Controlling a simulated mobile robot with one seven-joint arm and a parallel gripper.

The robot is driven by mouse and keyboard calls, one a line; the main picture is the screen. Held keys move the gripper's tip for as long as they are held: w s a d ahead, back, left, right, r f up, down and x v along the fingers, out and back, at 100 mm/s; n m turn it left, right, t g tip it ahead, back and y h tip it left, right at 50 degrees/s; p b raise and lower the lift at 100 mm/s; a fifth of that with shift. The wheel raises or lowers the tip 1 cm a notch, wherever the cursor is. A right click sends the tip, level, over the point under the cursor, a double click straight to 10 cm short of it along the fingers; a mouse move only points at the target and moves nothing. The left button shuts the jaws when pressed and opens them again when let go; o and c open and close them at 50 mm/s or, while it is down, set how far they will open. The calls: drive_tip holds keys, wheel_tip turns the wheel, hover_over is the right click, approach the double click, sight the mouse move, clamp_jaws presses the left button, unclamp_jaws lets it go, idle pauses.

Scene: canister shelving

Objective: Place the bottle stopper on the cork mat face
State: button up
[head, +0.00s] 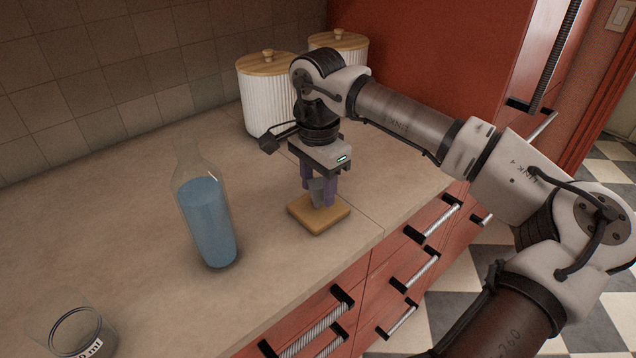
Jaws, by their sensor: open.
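The cork mat (333,219) is a small tan square block on the countertop, near its front edge. My gripper (318,192) points down just above it, with purple fingers. The gripper is open. A small grey piece, which looks like the bottle stopper (316,191), shows between the fingers over the mat. The fingers hide part of it, and I cannot tell for certain whether its lower end touches the mat. The bottle (208,222) is clear glass with blue liquid, stands upright left of the mat, and has no stopper visible in its neck.
Two white ribbed canisters with wooden lids, a nearer one (266,98) and a farther one (352,48), stand behind my gripper. A clear glass container (80,335) is at the bottom left. Red drawers with handles (415,278) lie below the counter edge. The counter between bottle and mat is clear.

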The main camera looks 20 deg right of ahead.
sight(318, 183)
wheel_tip(318, 183, up, 12)
drive_tip(key=shift+r+b, duration=0.2)
drive_tip(key=shift+b, duration=0.25)
